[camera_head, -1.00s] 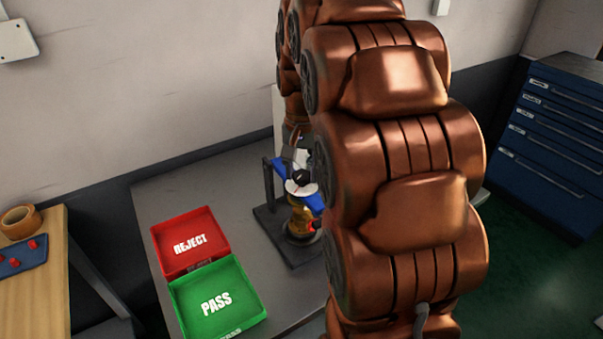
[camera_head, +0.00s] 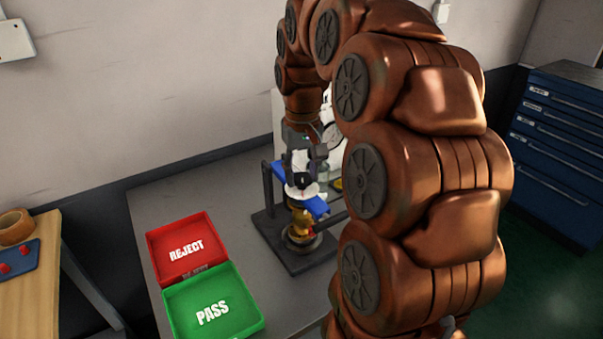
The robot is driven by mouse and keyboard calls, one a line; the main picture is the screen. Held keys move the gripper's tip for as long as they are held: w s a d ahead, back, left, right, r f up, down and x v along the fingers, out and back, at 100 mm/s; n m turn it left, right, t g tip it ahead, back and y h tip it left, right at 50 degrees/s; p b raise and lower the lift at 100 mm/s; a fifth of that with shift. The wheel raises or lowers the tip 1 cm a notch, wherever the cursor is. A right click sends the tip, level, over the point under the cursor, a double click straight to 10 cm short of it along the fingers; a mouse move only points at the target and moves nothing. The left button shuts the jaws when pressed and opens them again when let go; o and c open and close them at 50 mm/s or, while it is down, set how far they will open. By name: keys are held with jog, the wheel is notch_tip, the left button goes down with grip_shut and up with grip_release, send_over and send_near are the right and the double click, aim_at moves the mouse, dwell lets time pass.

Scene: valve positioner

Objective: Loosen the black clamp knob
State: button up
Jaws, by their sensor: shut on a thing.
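The valve positioner stands on a dark base plate (camera_head: 290,259) on the grey table. It has a blue bracket (camera_head: 316,207), a white disc (camera_head: 309,191) and a brass body (camera_head: 303,217) below. The black clamp knob (camera_head: 299,182) sits on top, above the white disc, and is mostly hidden by my fingers. My gripper (camera_head: 301,172) points straight down over the positioner and is shut on the knob. Whether the knob has turned cannot be told at this size.
A red REJECT tray (camera_head: 165,275) and a green PASS tray (camera_head: 178,322) lie left of the positioner, both empty. A white panel with a gauge (camera_head: 334,137) stands behind it, partly hidden by my arm. A blue drawer cabinet (camera_head: 560,140) is at the right.

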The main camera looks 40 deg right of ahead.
aim_at(302, 177)
dwell(0.3)
jog(key=o, duration=1.1)
jog(key=shift+o, duration=0.2)
jog(key=shift+r, duration=0.1)
notch_tip(302, 177, up, 12)
dwell(0.6)
jog(key=s+a+f+n+g+p, duration=0.1)
jog(key=s+a+f, duration=0.3)
jog(key=s+a, duration=0.15)
jog(key=s+a+f+n+p, duration=0.1)
jog(key=s+a+f+p, duration=0.2)
jog(key=a, duration=0.4)
jog(key=s+a+f, duration=0.2)
jog(key=s+f, duration=0.2)
jog(key=s, duration=0.3)
jog(key=s+a+f+n+p, duration=0.1)
jog(key=s+a+f, duration=0.2)
jog(key=s+f, duration=0.2)
jog(key=shift+s+f+g, duration=0.25)
jog(key=shift+s+g, duration=0.15)
jog(key=shift+s, duration=0.75)
